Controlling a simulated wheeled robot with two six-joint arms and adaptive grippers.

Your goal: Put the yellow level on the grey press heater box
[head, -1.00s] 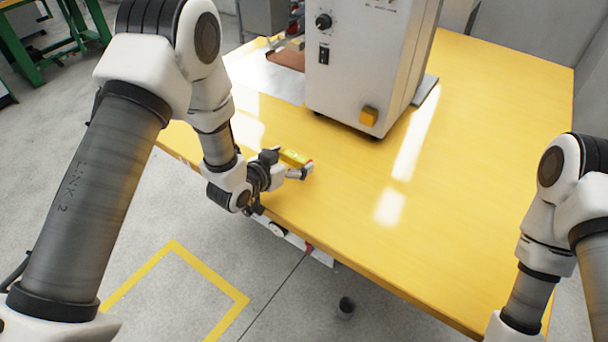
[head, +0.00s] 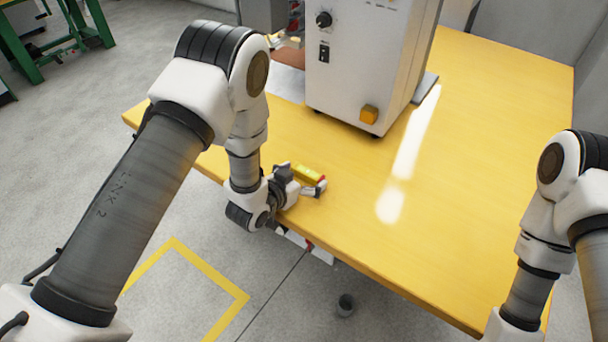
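My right gripper is out of view below the frame.
The yellow table (head: 480,200) is clear to the right of the level and in front of the box. Another grey machine part (head: 263,14) stands at the back left. A dark cylinder (head: 345,304) is on the floor. A green frame (head: 62,55) is at far left.

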